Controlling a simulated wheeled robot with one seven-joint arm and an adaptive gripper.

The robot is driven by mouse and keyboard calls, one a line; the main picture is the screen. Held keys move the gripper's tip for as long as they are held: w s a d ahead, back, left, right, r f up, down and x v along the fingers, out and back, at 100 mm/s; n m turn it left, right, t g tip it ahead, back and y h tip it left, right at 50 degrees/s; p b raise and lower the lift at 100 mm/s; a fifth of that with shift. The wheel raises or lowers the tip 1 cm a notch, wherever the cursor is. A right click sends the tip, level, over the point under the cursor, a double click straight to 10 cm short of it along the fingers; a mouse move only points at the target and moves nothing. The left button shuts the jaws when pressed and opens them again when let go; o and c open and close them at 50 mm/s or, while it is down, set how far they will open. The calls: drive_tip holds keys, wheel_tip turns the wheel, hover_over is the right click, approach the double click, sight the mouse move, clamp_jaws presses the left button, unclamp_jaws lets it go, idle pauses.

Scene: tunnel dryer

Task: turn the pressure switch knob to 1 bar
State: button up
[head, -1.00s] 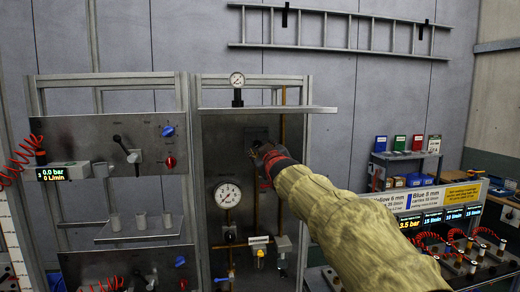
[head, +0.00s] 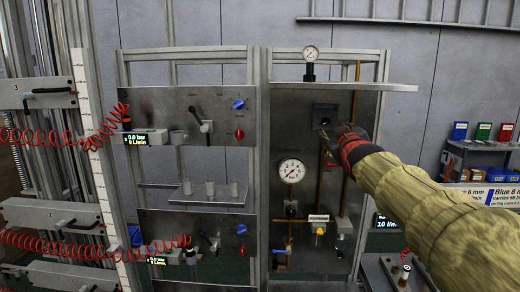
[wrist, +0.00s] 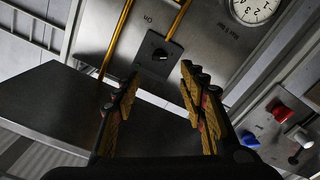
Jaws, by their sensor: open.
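A dark square box with a round black knob (wrist: 158,54) and a light pointer mark sits on the grey metal panel in the wrist view. In the head view the dark box (head: 325,114) is high on the right panel, but its knob is not clear. My gripper (wrist: 162,75) is open and empty, with its yellow-brown fingers spread either side of the knob in the picture. The fingertips appear short of the knob, with no contact visible. In the head view my gripper (head: 334,138) is just below and right of the box.
A large pressure gauge (head: 291,171) is lower left of the box, and a small gauge (head: 311,53) stands above. Brass pipes run beside the box. A shelf (head: 360,85) juts out above it. The left panel (head: 195,115) carries a lever and blue and red knobs.

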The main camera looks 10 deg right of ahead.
drive_tip(key=s+a+f+m+g+y, duration=0.15)
drive_tip(key=s+f+g, duration=0.3)
drive_tip(key=f, duration=0.65)
drive_tip(key=s+a+f+m+g, duration=0.1)
drive_tip(key=s+f+m+g, duration=0.15)
drive_tip(key=s+f, duration=0.65)
drive_tip(key=s+a+f+g+y+b, duration=0.1)
drive_tip(key=s+a+f+b, duration=0.1)
drive_tip(key=s+a+f, duration=0.3)
drive_tip(key=s+a+f+g+y+b, duration=0.1)
drive_tip(key=s+a+f+g+b, duration=0.1)
drive_tip(key=s+a+f, duration=0.4)
drive_tip(key=s+a+f+n+g+y+b, duration=0.1)
drive_tip(key=s+a+f+b, duration=0.3)
drive_tip(key=s+f, duration=0.8)
drive_tip(key=s+a, duration=0.2)
drive_tip(key=s, duration=0.1)
drive_tip(key=shift+s+a+f+g, duration=0.15)
drive_tip(key=shift+a+f+g, duration=0.05)
drive_tip(key=shift+f+g, duration=0.2)
drive_tip(key=shift+r+y, duration=0.1)
drive_tip(key=shift+y, duration=0.15)
